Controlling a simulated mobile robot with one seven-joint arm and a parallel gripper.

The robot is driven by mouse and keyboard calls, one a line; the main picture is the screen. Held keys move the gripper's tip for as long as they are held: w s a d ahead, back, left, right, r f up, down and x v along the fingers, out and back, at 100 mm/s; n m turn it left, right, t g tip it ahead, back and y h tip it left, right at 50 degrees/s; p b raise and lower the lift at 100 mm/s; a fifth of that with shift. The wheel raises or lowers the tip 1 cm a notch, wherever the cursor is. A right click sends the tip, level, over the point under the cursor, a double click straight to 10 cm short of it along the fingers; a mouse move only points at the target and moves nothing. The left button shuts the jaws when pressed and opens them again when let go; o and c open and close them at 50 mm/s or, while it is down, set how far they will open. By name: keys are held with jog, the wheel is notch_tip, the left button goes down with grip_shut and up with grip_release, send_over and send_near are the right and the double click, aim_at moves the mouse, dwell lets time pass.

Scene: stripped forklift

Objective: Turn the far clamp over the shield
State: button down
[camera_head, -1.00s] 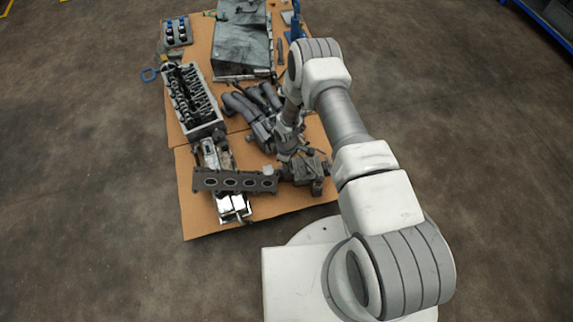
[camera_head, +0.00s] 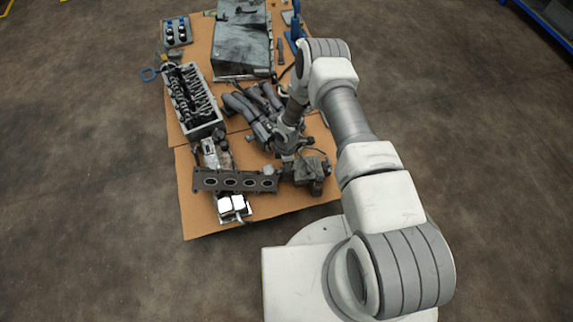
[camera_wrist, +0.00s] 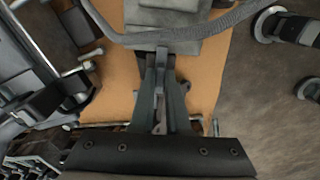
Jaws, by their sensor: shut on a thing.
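In the wrist view my gripper (camera_wrist: 161,62) is shut on a small grey metal piece (camera_wrist: 161,78) between its two dark fingers. This piece looks like a clamp's lever, but its far end is hidden. Beyond the fingertips lies a grey, stepped part (camera_wrist: 175,20), crossed by a dark curved bar (camera_wrist: 190,35). I cannot tell for certain whether the grey part is the shield. In the head view my arm reaches down to the right side of the near cardboard, and the wrist hides the held piece there.
A flat flange with several holes (camera_head: 236,181) lies left of my wrist. Dark curved pipes (camera_head: 247,103) stand behind it. A cylinder head (camera_head: 193,98) lies further left, and a large grey casing (camera_head: 242,48) stands at the back. The near cardboard's front strip (camera_head: 285,205) is clear.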

dwell(0.3)
jog(key=c, duration=0.9)
grip_release()
jog(key=shift+r, duration=0.1)
notch_tip(320, 180, up, 17)
jog(key=p, duration=0.6)
jog(key=shift+r, duration=0.15)
